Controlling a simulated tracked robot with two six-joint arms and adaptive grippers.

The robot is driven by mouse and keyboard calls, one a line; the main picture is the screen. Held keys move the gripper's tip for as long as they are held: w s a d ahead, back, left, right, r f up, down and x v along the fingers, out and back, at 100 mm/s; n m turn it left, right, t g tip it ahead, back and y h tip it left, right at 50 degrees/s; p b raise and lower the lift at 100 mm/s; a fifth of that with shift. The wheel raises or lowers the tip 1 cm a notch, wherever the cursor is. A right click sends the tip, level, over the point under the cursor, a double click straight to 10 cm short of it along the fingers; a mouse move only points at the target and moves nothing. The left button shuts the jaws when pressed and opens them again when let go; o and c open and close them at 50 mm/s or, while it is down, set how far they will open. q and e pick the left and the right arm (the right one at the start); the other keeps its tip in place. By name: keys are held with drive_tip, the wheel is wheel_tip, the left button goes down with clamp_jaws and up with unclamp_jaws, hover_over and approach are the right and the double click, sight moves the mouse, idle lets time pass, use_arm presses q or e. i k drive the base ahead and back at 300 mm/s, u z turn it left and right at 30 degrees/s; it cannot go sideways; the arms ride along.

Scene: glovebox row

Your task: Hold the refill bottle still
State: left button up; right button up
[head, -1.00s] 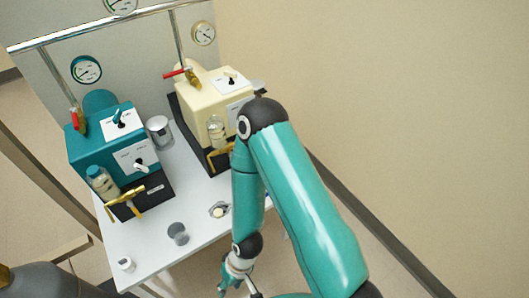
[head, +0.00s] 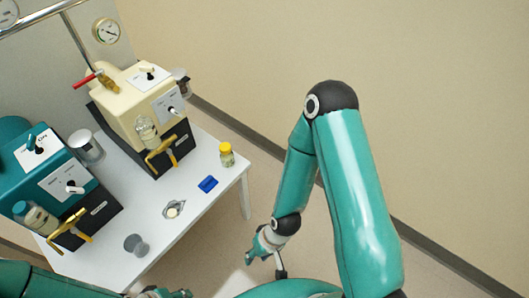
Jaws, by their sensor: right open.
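A small clear bottle with a yellow cap (head: 227,155) stands upright at the table's right corner; I cannot tell whether it is the refill bottle. A clear bottle (head: 147,131) sits at the front of the cream machine, by a brass lever. A blue-capped bottle (head: 36,216) sits likewise at the teal machine. My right gripper (head: 265,262) is open and empty, off the table's right edge and apart from every bottle. My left gripper (head: 172,294) shows only partly at the bottom edge; its fingers are too cut off to judge.
The white table (head: 205,178) carries the cream machine (head: 140,95) and teal machine (head: 45,170). A blue block (head: 208,184), a small round dish (head: 174,209) and a grey spool-like piece (head: 136,244) lie in front. A metal cup (head: 87,147) stands between the machines. Floor right of the table is clear.

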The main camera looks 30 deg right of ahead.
sight(227, 160)
drive_tip(key=z, duration=0.5)
drive_tip(key=k, duration=0.85)
drive_tip(key=z, duration=0.1)
drive_tip(key=i, duration=0.85)
drive_tip(key=u, duration=0.1)
